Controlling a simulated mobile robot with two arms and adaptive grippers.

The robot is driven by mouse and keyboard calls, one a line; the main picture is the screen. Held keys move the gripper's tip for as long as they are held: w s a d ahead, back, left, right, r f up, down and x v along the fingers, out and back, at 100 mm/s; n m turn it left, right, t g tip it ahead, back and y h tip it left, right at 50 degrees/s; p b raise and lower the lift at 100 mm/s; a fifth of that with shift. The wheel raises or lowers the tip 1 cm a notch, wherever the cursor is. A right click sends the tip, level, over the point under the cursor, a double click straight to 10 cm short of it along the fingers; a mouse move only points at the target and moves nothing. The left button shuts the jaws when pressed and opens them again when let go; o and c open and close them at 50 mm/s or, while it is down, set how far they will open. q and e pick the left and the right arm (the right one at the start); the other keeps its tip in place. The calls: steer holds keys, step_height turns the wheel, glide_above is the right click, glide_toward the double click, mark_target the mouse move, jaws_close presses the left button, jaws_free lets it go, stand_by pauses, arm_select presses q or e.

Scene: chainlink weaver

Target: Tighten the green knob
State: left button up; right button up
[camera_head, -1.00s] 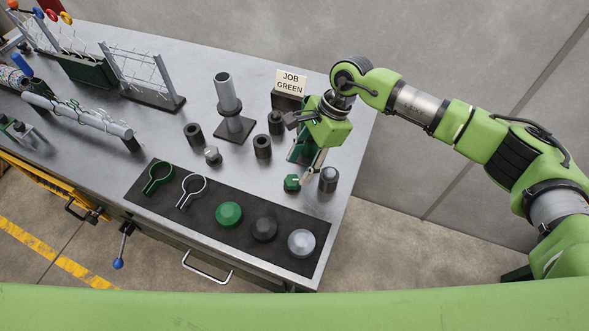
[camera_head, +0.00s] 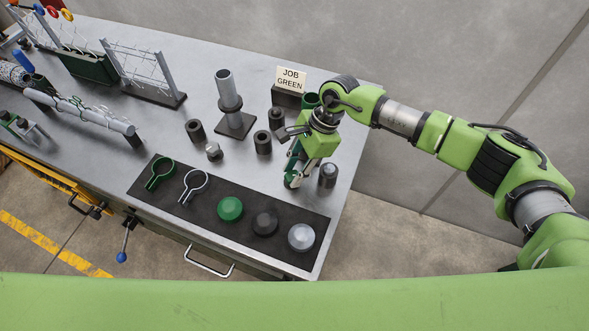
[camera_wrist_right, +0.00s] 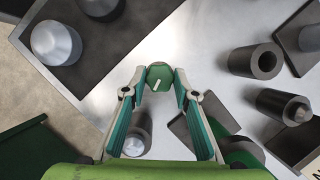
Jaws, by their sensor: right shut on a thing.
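The green knob (camera_wrist_right: 160,75), with a short white mark on it, sits between the fingertips of my right gripper (camera_wrist_right: 160,86) in the right wrist view. The right gripper is shut on it. In the head view the right gripper (camera_head: 293,182) reaches down at the table's right side, just beyond the dark mat, and its fingers mostly hide the knob. What lies under the knob is hidden. My left gripper is not in view.
A grey-topped dark cylinder (camera_head: 327,176) stands close right of the right gripper. The dark mat (camera_head: 185,215) holds green and silver rings and green, dark and silver round pieces. Dark hollow cylinders (camera_head: 263,143), a post on a base (camera_head: 229,90) and a "JOB GREEN" sign (camera_head: 291,80) stand behind.

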steer(key=shift+m, duration=0.4)
steer(key=m+t+b, duration=0.1)
steer(key=m, duration=0.2)
steer(key=shift+s+m+t+b, duration=0.1)
steer(key=shift+m+t+b, duration=0.2)
steer(key=shift+t, duration=0.1)
steer(key=m+t+b, duration=0.1)
steer(key=m, duration=0.2)
steer(key=shift+s+f+m+b, duration=0.1)
steer(key=shift+m+b, duration=0.2)
steer(key=shift+b, duration=0.05)
steer(key=m+t+b, duration=0.1)
steer(key=m+b, duration=0.1)
steer(key=m+t+b, duration=0.1)
steer(key=m+b, duration=0.1)
steer(key=m, duration=0.1)
steer(key=shift+s+a+h, duration=0.1)
steer(key=shift+h, duration=0.3)
steer(key=shift+m+t+h+b, duration=0.4)
steer(key=shift+m+b, duration=0.75)
steer(key=shift+m, duration=0.25)
steer(key=shift+r, duration=0.2)
steer(key=o, duration=1.1)
steer(key=shift+c, duration=0.2)
